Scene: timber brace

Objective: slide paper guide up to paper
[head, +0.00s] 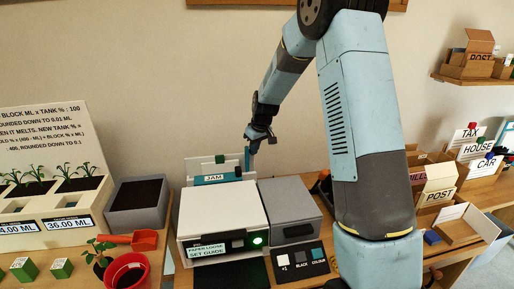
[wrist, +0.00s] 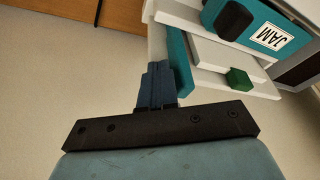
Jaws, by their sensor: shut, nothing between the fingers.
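The white copier (head: 222,212) stands on the bench, with a display reading "PAPER LOOSE SET GUIDE" (head: 207,250) and a lit green light. Behind it is a teal cover labelled JAM (head: 214,178), also in the wrist view (wrist: 258,32) with a black knob. In the wrist view, white tray layers (wrist: 215,62) carry a small green block (wrist: 239,79). An upright teal plate (wrist: 179,64) stands at their left edge; I cannot tell which part is the paper guide, or pick out the paper. My gripper (head: 253,146) is shut and empty; its blue fingers (wrist: 157,72) are close beside the teal plate, contact unclear.
A grey unit (head: 290,205) adjoins the copier at right, with a button panel (head: 298,262) in front. A grey soil box (head: 138,204), red pot (head: 128,270) and planters are at left. Labelled boxes (head: 437,178) are at right, beyond my arm.

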